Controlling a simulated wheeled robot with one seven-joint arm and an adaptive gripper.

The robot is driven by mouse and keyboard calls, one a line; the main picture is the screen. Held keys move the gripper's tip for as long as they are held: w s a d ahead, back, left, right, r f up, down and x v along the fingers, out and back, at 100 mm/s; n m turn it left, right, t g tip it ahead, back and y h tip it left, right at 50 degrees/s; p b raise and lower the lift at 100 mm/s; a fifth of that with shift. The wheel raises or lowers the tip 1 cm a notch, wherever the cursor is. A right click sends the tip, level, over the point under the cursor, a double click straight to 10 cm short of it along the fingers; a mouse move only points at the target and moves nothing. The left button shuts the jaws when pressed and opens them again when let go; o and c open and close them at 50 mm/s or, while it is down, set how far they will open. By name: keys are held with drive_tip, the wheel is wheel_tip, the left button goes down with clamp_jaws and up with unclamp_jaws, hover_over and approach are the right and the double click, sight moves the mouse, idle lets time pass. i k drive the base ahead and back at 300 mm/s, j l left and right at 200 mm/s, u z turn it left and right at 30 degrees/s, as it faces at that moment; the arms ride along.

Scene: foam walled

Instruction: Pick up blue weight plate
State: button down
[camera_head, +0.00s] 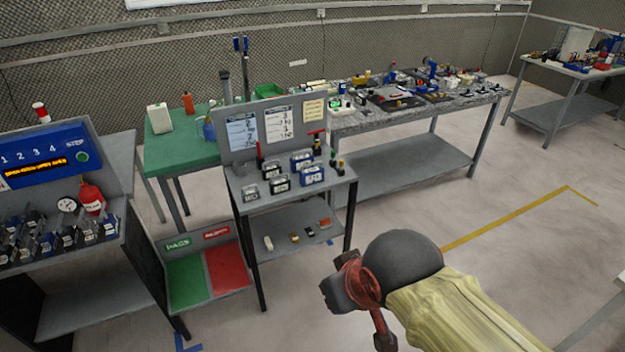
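No object is clearly a blue weight plate at this size. Small blue-and-dark blocks with white labels stand on the top of the grey stand (335,184). One blue block (312,175) is at its right front, and another (301,159) is behind it. More blue-and-dark labelled pieces (108,227) stand on the left bench. My arm enters from the lower right, with a yellow sleeve and a dark round joint. Its dark end with a red ring (345,288) is in front of the stand, apart from the blocks.
The stand has a back board with papers, and a lower shelf with small items. Green and red trays (228,270) sit at its left. A blue panel (45,157) and a red extinguisher-like item (92,198) are on the left bench. Open floor (500,215) lies to the right.

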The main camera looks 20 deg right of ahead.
sight(310, 176)
drive_tip(key=i+l, duration=0.15)
drive_tip(key=i, duration=0.45)
drive_tip(key=i+l, duration=0.15)
drive_tip(key=i, duration=0.4)
drive_tip(key=z, duration=0.05)
